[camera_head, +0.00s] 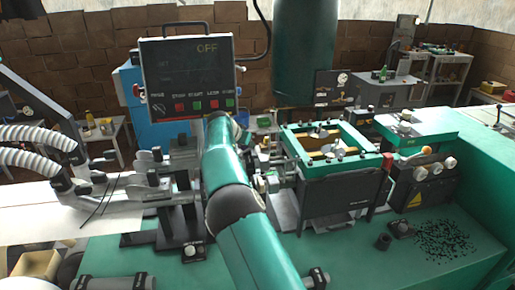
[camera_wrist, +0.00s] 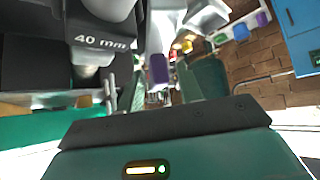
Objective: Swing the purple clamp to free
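A small purple piece (camera_wrist: 158,68), which looks like the handle of the purple clamp, shows near the centre of the wrist view. It sits at the end of a pale metal part beside a dark block marked 40 mm (camera_wrist: 102,43). The teal and black body of my gripper (camera_wrist: 165,125) fills the bottom of the wrist view, close below the purple piece.
A control panel reading OFF (camera_head: 188,75) stands behind my arm. A green-framed press unit (camera_head: 330,145) is to the right, with hoses (camera_head: 35,145) at the left. The green bench top (camera_head: 350,255) has some free room at the front right, beside scattered black bits (camera_head: 440,240).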

